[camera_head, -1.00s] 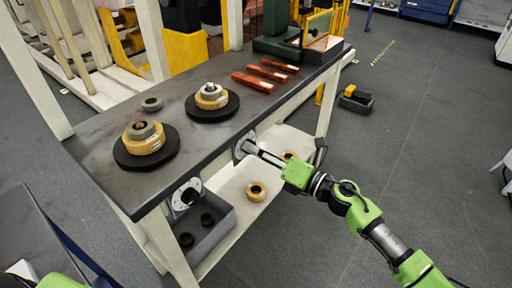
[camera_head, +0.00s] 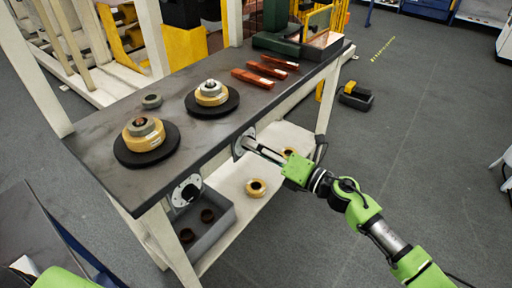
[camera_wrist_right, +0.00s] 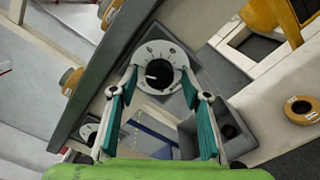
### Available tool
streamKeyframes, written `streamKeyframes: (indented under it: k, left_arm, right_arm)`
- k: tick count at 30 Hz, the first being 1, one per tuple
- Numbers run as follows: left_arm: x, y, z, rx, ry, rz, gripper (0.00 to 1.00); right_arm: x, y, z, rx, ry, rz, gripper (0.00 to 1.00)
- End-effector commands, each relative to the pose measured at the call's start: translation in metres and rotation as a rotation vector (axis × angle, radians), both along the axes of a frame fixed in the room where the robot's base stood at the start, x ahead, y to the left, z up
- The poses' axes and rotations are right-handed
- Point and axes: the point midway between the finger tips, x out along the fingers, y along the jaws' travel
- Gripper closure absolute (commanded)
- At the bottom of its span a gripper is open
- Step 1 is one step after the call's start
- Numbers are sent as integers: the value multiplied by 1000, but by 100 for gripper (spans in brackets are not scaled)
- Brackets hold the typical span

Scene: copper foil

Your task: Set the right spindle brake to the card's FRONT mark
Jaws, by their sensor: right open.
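My right gripper (camera_head: 262,150) reaches in from the right to the right brake dial (camera_head: 242,143) on the bench's front face. In the right wrist view, its two teal-padded fingers (camera_wrist_right: 160,97) are open, one on each side of the dial (camera_wrist_right: 160,50). The dial is a pale round plate with small dark marks and a black round knob (camera_wrist_right: 160,76). A short white line on the knob points left in that view. I see no gap or contact clearly between pads and knob. I cannot make out a card with a FRONT mark. My left gripper is out of view.
The left dial (camera_head: 186,191) sits nearer on the same face, above a grey bin (camera_head: 212,238). On the bench (camera_head: 120,195) are two black discs with foil rolls (camera_head: 145,136) (camera_head: 212,94) and several copper-red bars (camera_head: 268,70).

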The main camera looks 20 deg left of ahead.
Motion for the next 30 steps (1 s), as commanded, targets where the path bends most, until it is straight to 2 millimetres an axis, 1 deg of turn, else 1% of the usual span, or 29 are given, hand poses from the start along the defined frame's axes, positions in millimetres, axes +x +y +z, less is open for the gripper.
streamKeyframes:
  k: [2,5,8,15,18,21,24,30]
  left_arm:
    - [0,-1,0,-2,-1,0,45]
    - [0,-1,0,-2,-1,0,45]
    - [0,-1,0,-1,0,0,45]
    - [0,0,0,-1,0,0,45]
    - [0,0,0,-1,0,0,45]
    - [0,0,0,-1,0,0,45]
    - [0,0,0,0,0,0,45]
    - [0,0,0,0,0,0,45]
  right_arm:
    - [-1,-3,0,-1,0,-1,57]
    - [-4,-13,-1,-1,0,-2,57]
    - [-10,-31,-1,-2,1,-2,57]
    - [-28,-79,-1,-2,2,-2,57]
    - [-34,-95,-1,-2,1,-1,57]
    - [-38,-105,-1,-1,0,-1,57]
    - [-40,-111,-1,0,1,-1,57]
    - [-41,-113,0,1,0,-1,57]
